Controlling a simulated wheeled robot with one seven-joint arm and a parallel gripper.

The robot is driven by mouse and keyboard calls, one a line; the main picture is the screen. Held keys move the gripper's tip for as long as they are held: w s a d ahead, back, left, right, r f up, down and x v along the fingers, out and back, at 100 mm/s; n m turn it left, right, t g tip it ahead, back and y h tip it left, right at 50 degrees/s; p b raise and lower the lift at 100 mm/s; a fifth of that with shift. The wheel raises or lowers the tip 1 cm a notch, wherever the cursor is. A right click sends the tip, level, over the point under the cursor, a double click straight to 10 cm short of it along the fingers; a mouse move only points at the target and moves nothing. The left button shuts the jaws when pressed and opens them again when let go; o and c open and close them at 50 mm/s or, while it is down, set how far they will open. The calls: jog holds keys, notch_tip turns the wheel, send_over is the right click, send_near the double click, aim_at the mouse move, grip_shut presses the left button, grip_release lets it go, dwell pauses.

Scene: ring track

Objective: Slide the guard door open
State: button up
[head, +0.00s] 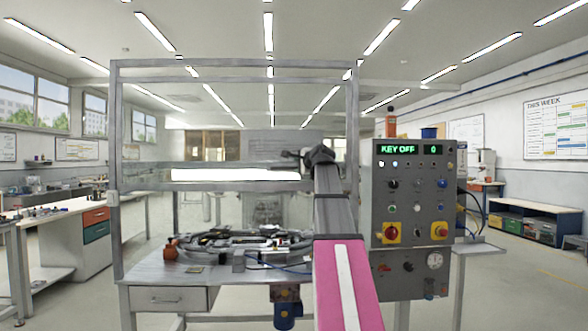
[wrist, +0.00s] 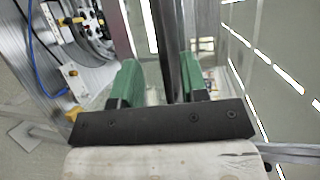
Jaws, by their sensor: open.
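The guard door (head: 235,187) is a clear panel in a grey metal frame at the front of the machine bench. It looks drawn across the front of the ring track (head: 240,240); how far it is slid is hard to tell. My gripper (head: 318,155) is at the right side of the frame, partly hidden by my arm. In the wrist view my gripper (wrist: 160,68) is open, with green fingers on either side of a dark upright bar (wrist: 164,30), probably the door's handle. The bar runs between the fingers; a gap shows at the left finger, and contact on the right is unclear.
A grey control panel (head: 412,205) reading KEY OFF stands close to the right of my arm. The bench (head: 150,272) has a drawer at its left front. A workbench (head: 75,225) stands at the left. Floor is clear between that workbench and the machine bench.

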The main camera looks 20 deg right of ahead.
jog(key=v, duration=0.3)
jog(key=shift+s, duration=0.3)
jog(key=shift+f, duration=0.1)
jog(key=s+a+f+n+g, duration=0.1)
jog(key=a+f+n+g, duration=0.25)
jog(key=f, duration=1.05)
jog(key=a+f+n+g, duration=0.2)
jog(key=a+f, duration=0.3)
jog(key=f, duration=1)
jog(key=s+a+f+n+g, duration=0.1)
jog(key=a+f+n+g, duration=0.3)
jog(key=f, duration=1)
jog(key=s+a+f+n+g, duration=0.2)
jog(key=s+a+f, duration=0.1)
jog(key=s+f, duration=0.4)
jog(key=s+a+f+n+g+h, duration=0.1)
jog(key=s+a+f+n+g, duration=0.1)
jog(key=s+f, duration=0.5)
jog(key=s+a+f+n+g+h, duration=0.1)
jog(key=s+a+f+n, duration=0.3)
jog(key=f, duration=1.2)
jog(key=s+a+g, duration=0.1)
jog(key=s+a, duration=0.1)
jog(key=s, duration=0.1)
jog(key=shift+s, duration=0.3)
